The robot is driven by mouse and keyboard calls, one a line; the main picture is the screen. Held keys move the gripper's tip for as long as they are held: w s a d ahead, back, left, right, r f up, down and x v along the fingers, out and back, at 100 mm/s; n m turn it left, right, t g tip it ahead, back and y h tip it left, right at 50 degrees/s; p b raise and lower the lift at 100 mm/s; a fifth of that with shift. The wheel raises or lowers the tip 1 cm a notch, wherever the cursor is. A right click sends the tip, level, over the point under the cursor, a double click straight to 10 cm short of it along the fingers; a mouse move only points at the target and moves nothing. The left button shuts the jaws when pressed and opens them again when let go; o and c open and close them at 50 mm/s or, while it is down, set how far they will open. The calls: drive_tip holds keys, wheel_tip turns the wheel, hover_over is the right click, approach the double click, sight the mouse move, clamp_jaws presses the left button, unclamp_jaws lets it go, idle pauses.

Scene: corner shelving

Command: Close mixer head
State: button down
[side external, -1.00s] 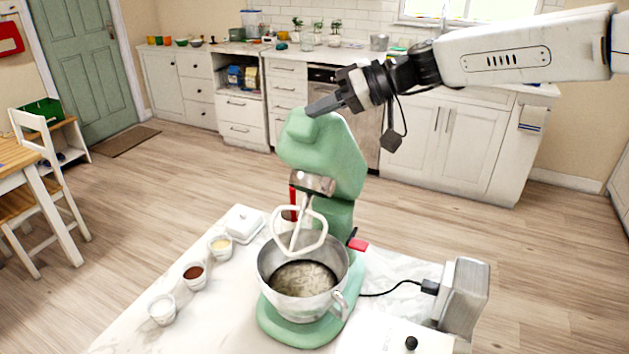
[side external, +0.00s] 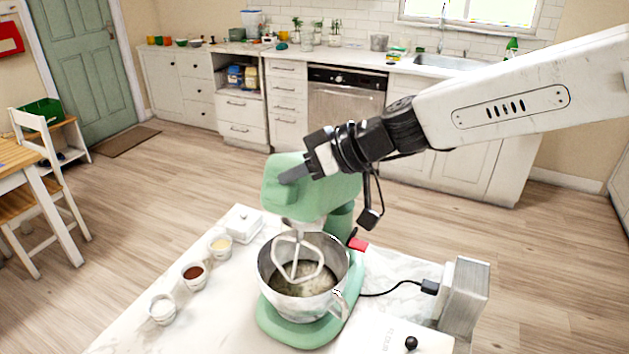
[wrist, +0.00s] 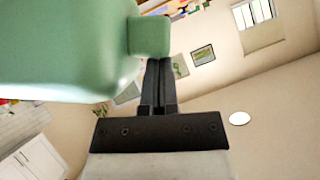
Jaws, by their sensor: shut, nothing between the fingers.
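The green stand mixer's head (side external: 300,190) is tilted only slightly up over its bowl. The white beater (side external: 298,262) hangs from it with its lower part inside the metal bowl (side external: 318,302). My gripper (side external: 284,178) is shut and empty, its fingers against or right beside the near upper side of the head, toward the front end. In the wrist view the green head (wrist: 60,45) fills the upper left, with the shut fingertips (wrist: 158,62) just below a green knob-like part. Whether the fingers press on the head is hard to tell.
The mixer stands on a marble table (side external: 215,310). Small bowls (side external: 194,276) and a white butter dish (side external: 243,222) are at its left. A grey box (side external: 465,295) with a cable stands at the right. A red lever (side external: 358,244) shows behind the bowl.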

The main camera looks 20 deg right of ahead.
drive_tip(key=s+a+f, duration=0.2)
drive_tip(key=f, duration=0.4)
drive_tip(key=s+a+f, duration=0.2)
drive_tip(key=s+f, duration=0.1)
drive_tip(key=f, duration=0.3)
drive_tip(key=shift+a, duration=0.35)
drive_tip(key=shift+s+f, duration=0.1)
drive_tip(key=shift+f, duration=0.15)
drive_tip(key=s+d+r, duration=0.5)
drive_tip(key=s+r, duration=0.1)
drive_tip(key=r, duration=0.4)
drive_tip(key=shift+s+d+r, duration=0.3)
drive_tip(key=shift+s, duration=0.05)
idle(0.5)
drive_tip(key=shift+d+f, duration=0.1)
drive_tip(key=shift+d, duration=0.05)
